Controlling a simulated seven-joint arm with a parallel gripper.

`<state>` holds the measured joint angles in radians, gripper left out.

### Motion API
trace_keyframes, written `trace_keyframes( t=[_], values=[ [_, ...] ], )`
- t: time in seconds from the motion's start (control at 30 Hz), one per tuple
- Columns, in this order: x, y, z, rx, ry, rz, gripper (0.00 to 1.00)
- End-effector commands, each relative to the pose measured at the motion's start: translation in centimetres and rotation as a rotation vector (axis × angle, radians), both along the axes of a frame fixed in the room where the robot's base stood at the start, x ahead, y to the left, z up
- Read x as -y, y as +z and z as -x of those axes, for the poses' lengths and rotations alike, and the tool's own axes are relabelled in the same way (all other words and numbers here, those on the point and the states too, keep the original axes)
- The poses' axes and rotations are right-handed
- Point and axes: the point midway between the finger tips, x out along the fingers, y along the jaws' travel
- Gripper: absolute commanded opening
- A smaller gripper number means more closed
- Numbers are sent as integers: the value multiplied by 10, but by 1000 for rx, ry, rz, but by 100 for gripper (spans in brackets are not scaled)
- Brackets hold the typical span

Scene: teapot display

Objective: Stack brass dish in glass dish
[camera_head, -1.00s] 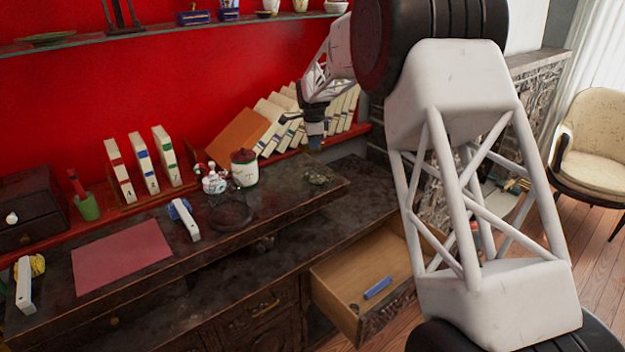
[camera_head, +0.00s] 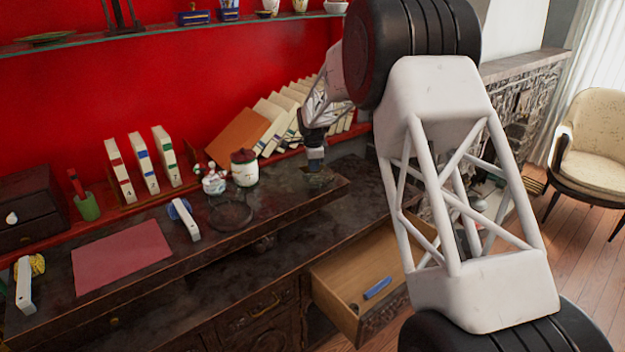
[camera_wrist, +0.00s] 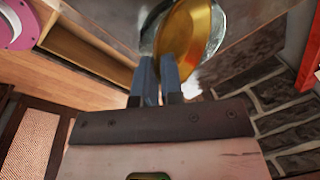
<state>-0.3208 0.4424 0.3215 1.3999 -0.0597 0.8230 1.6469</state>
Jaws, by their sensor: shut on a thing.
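My gripper (camera_head: 315,163) is at the right part of the desk's raised shelf, just over the glass dish (camera_head: 320,182). In the wrist view my blue-grey fingers (camera_wrist: 157,60) are shut on the near rim of the shiny brass dish (camera_wrist: 190,40). The clear, pale rim of the glass dish (camera_wrist: 150,30) shows along the brass dish's left side. The brass dish overlaps it, but I cannot tell whether they touch. In the head view the brass dish cannot be made out at the fingers.
A dark round ring-like item (camera_head: 231,215), a lidded jar (camera_head: 244,167) and a small patterned pot (camera_head: 214,182) stand to the left. Leaning books (camera_head: 270,118) are behind my gripper. An open drawer (camera_head: 365,275) holding a blue object is below.

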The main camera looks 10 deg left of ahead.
Motion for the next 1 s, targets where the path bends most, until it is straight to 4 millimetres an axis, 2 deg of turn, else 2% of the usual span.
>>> trace_keyframes(
  t=[0.2,0.57,0.6,0.7,1.0],
  values=[
    [0,-9,0,1,0,0,0],
    [0,-11,0,1,0,0,0],
    [0,-11,0,1,0,0,14],
    [0,-11,0,1,0,0,25],
    [0,-10,1,1,0,0,25]
  ],
)
